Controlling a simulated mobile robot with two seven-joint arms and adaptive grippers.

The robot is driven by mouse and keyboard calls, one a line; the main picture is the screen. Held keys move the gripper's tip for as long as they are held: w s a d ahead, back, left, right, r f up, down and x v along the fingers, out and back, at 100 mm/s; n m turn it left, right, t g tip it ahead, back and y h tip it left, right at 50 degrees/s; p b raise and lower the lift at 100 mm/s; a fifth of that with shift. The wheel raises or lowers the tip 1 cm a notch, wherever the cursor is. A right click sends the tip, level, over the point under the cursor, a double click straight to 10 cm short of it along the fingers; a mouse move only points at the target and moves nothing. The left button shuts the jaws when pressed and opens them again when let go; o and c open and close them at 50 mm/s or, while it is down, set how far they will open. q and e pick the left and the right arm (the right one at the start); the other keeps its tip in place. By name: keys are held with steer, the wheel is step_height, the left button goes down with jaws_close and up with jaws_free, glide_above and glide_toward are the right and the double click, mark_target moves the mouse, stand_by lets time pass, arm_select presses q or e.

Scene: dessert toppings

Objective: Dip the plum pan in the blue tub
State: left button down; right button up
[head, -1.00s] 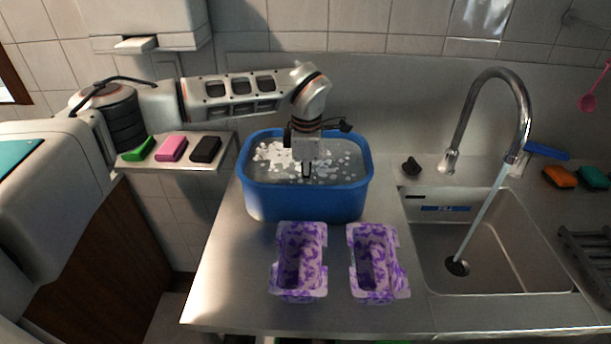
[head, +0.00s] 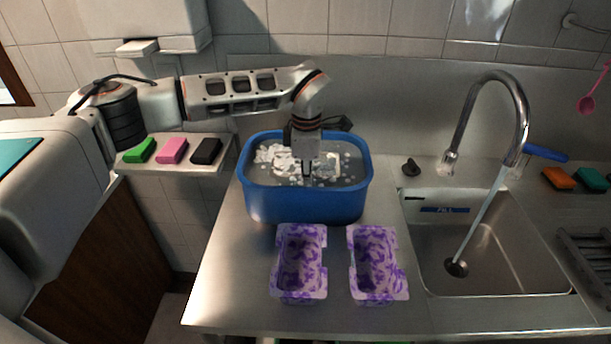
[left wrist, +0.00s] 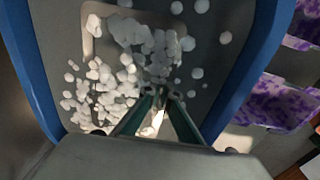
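Two purple-mottled pans, the left one (head: 300,290) and the right one (head: 377,293), stand side by side on the counter in front of the blue tub (head: 300,205). The tub holds greyish liquid with white floating bits. My left gripper (head: 307,172) points down inside the tub, its tips at or near the liquid. In the left wrist view its fingers (left wrist: 163,95) are close together among the white bits; I see no pan between them. A pale squarish shape shows in the liquid beside it; I cannot tell what it is. My right gripper is out of view.
A sink (head: 500,250) with a running tap (head: 497,80) is to the right. Green, pink (head: 172,150) and black blocks lie on a left shelf. Orange (head: 559,177) and teal sponges lie far right. The counter left of the pans is clear.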

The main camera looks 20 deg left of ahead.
arm_select(q)
step_height(320, 180, up, 2)
steer(key=shift+r+p, duration=0.15)
steer(key=shift+p, duration=0.6)
steer(key=shift+r+p, duration=0.75)
steer(key=shift+r, duration=4.6)
